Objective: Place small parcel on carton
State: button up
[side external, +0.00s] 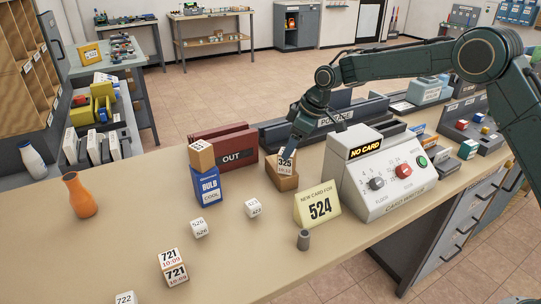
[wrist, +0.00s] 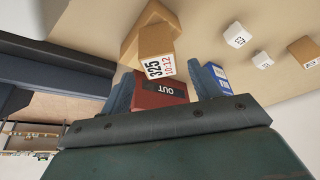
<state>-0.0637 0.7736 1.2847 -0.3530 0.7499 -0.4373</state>
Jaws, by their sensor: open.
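A small tan parcel (side external: 285,167) marked 325 sits on top of a brown carton (side external: 282,183) in the middle of the table. In the wrist view, the parcel (wrist: 157,52) shows its 325 10:12 label, with the carton (wrist: 143,22) partly hidden behind it. My gripper (side external: 289,152) is just above the parcel and hides part of it in the side view. In the wrist view, my gripper (wrist: 163,80) has its fingers spread apart, with the parcel just beyond the fingertips. Nothing is held between the fingers.
A red OUT tray (side external: 222,146) and a blue BULB box (side external: 206,187) with a tan cube on it stand left of the carton. A card machine (side external: 385,175) and a yellow 524 sign (side external: 318,205) stand right. White cubes (side external: 199,228) and an orange vase (side external: 79,196) are further left.

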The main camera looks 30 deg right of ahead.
jog(key=v, duration=0.6)
jog(key=shift+r, duration=0.4)
jog(key=shift+s+d, duration=0.15)
jog(key=s+d+r+m+t+h, duration=0.1)
jog(key=s+d+r+m, duration=0.1)
jog(key=s+r, duration=0.6)
jog(key=s+d+r+m+t+h, duration=0.1)
jog(key=s+d+r+m, duration=0.3)
jog(key=s, duration=0.9)
jog(key=s+d+f+m, duration=0.1)
jog(key=s+f, duration=0.1)
jog(key=s, duration=0.8)
jog(key=s+d+f+m+h, duration=0.1)
jog(key=s+d+m, duration=0.1)
jog(key=s, duration=0.9)
jog(key=shift+f, duration=0.35)
